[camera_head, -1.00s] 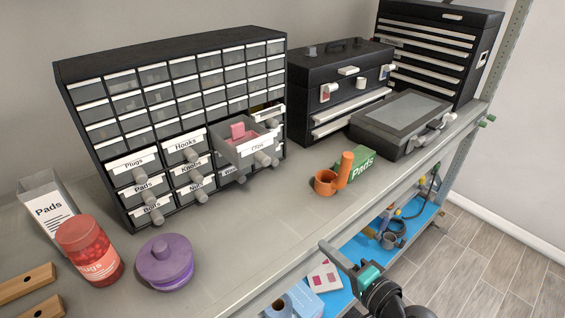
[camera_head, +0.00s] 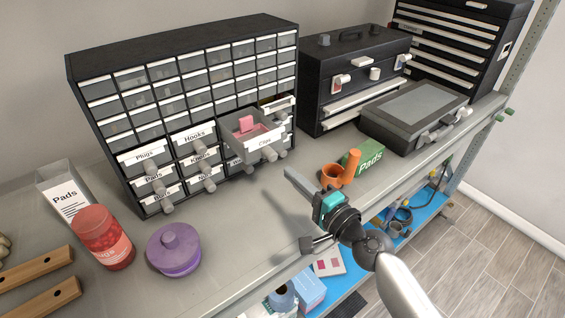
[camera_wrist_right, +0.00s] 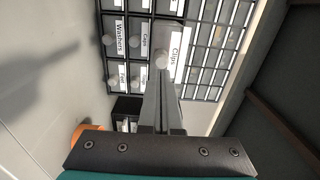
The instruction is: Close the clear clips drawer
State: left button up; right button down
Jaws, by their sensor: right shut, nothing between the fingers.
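The clear clips drawer (camera_head: 262,142) sticks out of the right part of the black drawer cabinet (camera_head: 110,155). It is open, with pink contents and a white "Clips" label visible. My right gripper (camera_head: 290,173) is over the bench, in front of and below the drawer, apart from it. Its fingers (camera_wrist_right: 160,100) are shut and empty in the right wrist view, pointing toward the drawer front (camera_wrist_right: 174,48) and its round knob (camera_wrist_right: 162,61). My left gripper is not in view.
An orange mug (camera_head: 331,175) and a green Pads box (camera_head: 369,161) stand right of my right gripper. A black toolbox (camera_head: 350,65) and a grey case (camera_head: 415,120) are behind. A purple pot (camera_head: 173,252) and a red jar (camera_head: 103,240) stand at left. Bench between is clear.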

aim_at(274, 159)
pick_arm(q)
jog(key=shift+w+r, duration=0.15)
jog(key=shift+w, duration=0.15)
pick_arm(e)
jog(key=shift+x, duration=2.15)
